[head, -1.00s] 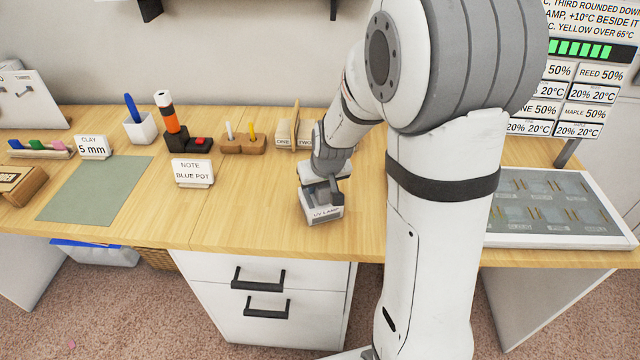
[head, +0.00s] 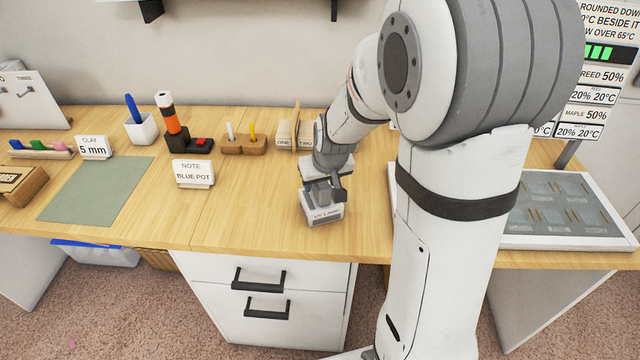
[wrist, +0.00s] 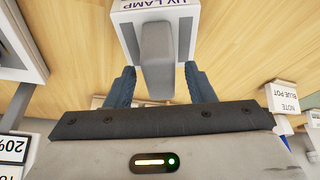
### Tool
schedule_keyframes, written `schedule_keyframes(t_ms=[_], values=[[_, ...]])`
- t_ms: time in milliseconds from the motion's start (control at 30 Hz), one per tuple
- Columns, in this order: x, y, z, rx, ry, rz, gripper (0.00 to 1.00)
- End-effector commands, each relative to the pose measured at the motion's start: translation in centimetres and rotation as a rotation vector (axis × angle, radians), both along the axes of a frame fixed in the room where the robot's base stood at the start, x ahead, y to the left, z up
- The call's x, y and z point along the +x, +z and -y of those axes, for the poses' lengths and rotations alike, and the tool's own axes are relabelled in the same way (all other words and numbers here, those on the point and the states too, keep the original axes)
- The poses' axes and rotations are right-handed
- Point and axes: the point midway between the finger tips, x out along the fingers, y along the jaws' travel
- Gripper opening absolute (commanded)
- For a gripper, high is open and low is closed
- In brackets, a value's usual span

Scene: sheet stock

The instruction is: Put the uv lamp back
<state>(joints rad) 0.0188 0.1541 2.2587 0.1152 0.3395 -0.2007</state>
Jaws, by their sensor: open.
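A white holder marked UV LAMP (head: 323,216) stands on the wooden bench near its front edge. In the wrist view, its white top (wrist: 127,27) shows with a grey upright block (wrist: 157,55), which looks like the lamp, standing in or on it. My gripper (head: 324,193) is above it, pointing down. In the wrist view, my gripper's two blue fingers (wrist: 159,70) are open, one on each side of the grey block, with gaps visible. The arm and wrist hide part of the lamp in the head view.
A NOTE BLUE POT card (head: 193,174) stands to the left. Behind are a wooden block with two pegs (head: 242,144), an orange-and-black tool (head: 172,118) and ONE/TWO cards (head: 284,134). A framed tray (head: 560,242) lies right. Bench between card and lamp is clear.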

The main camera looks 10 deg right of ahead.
Motion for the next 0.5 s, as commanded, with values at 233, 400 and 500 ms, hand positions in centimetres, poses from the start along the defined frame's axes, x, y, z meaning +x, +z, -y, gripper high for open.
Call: schedule_keyframes(t_ms=[233, 400, 500], values=[[-2.0, 5.1, 0.2, 0.000, -0.001, 0.005, 0.49], [-3.0, 7.6, 0.3, 0.000, -0.001, 0.004, 0.49], [-3.5, 8.5, 0.4, 0.000, -0.002, 0.003, 0.49]])
